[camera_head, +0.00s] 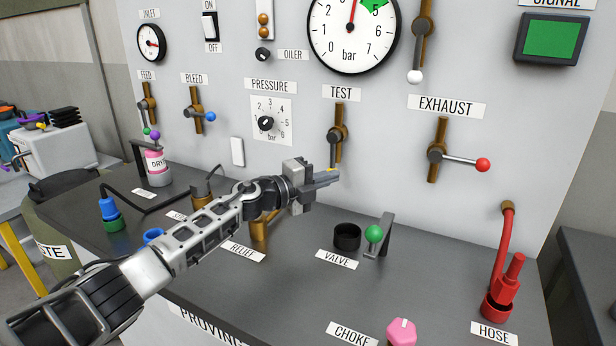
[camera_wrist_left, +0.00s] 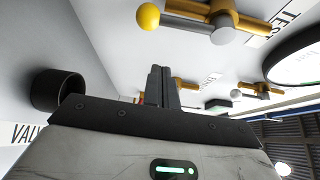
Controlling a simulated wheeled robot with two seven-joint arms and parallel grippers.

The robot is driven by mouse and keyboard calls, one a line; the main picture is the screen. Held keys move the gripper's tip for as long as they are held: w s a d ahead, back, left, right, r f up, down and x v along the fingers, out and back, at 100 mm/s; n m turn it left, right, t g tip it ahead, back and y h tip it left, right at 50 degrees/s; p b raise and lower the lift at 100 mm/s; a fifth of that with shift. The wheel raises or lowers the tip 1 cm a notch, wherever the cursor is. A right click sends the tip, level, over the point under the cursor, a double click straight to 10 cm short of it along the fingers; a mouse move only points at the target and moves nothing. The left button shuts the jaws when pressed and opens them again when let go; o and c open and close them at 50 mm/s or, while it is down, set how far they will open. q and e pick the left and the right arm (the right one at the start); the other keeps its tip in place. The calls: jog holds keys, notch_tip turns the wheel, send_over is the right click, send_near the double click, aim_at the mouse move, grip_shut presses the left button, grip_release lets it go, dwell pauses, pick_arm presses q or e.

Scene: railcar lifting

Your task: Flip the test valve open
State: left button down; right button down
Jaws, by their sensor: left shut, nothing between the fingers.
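The test valve (camera_head: 337,134) is a brass valve on the grey panel under the TEST label (camera_head: 341,93). Its grey lever hangs down along the vertical pipe to a yellow knob (camera_head: 333,169), mostly hidden behind my left fingertips in the head view. In the left wrist view, the brass valve body (camera_wrist_left: 228,22) and yellow knob (camera_wrist_left: 148,16) show at the top, apart from the fingers. My left gripper (camera_head: 330,178) is shut and empty, in front of the panel near the knob; its closed fingers also show in the wrist view (camera_wrist_left: 161,86). My right gripper is not in view.
The exhaust valve (camera_head: 437,155) with a red-knobbed lever is to the right, the bleed valve (camera_head: 197,116) to the left. Below on the bench are a black cup (camera_head: 347,236), a green-knobbed part (camera_head: 374,234) and a red hose (camera_head: 506,250). A pressure dial (camera_head: 266,122) is beside the test valve.

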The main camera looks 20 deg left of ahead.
pick_arm(q)
jog(key=shift+v, duration=2.75)
jog(key=shift+f, duration=0.1)
